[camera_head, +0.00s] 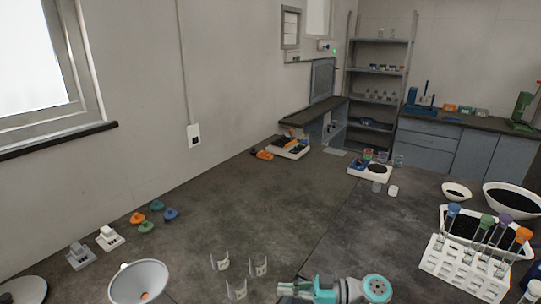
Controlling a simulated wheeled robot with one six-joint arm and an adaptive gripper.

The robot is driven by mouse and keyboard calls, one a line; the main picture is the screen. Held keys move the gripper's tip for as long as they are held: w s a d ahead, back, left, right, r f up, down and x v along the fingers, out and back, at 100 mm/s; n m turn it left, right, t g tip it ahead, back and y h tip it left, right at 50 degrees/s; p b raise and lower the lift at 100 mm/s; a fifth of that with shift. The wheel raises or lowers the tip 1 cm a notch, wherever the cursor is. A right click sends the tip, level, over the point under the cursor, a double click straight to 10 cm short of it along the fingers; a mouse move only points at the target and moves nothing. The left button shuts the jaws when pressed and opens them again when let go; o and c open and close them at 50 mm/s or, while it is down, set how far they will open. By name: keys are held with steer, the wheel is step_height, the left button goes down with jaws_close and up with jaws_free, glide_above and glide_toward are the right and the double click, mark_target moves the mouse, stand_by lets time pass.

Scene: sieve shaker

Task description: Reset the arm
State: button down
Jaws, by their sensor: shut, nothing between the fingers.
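Part of my own arm (345,290), grey with teal caps, shows at the bottom edge, right of centre. It lies low in front of the dark worktop (240,215). My gripper and its fingertips do not show in this view. The arm part appears clear of the small glass beakers to its left, though the picture's bottom edge cuts it off.
Glass beakers (258,266) stand left of my arm. A white rack (455,268) of colour-capped tubes stands at right, beside bowls (512,198). A white funnel or bowl (138,281) and coloured knobs (145,226) are at left. The middle worktop is clear.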

steer(key=s+f+m+t+h, duration=0.3)
steer(key=s+f+m, duration=0.15)
steer(key=f, duration=0.35)
steer(key=s+f+m+t+h, duration=0.2)
steer(key=s+f+m, duration=0.25)
steer(key=f, duration=0.45)
steer(key=s+d+f+m+t+h, duration=0.1)
steer(key=s+d+f+m+h, duration=0.2)
steer(key=s, duration=0.4)
steer(key=s+d+f+m+t+h, duration=0.2)
steer(key=s+d+f+h, duration=0.15)
steer(key=s, duration=0.45)
steer(key=s+d+r+m+t+h, duration=0.1)
steer(key=s+d+r+h, duration=0.15)
steer(key=s, duration=0.45)
steer(key=s+d+r+m+t+h, duration=0.1)
steer(key=s+d+r+h, duration=0.2)
steer(key=s, duration=0.4)
steer(key=s+d+r+t, duration=0.1)
steer(key=s+r, duration=0.4)
steer(key=r, duration=0.3)
steer(key=s+d+r+t, duration=0.1)
steer(key=s+r, duration=0.3)
steer(key=r, duration=0.3)
steer(key=shift+s+r+t, duration=0.35)
steer(key=shift+r+t, duration=0.05)
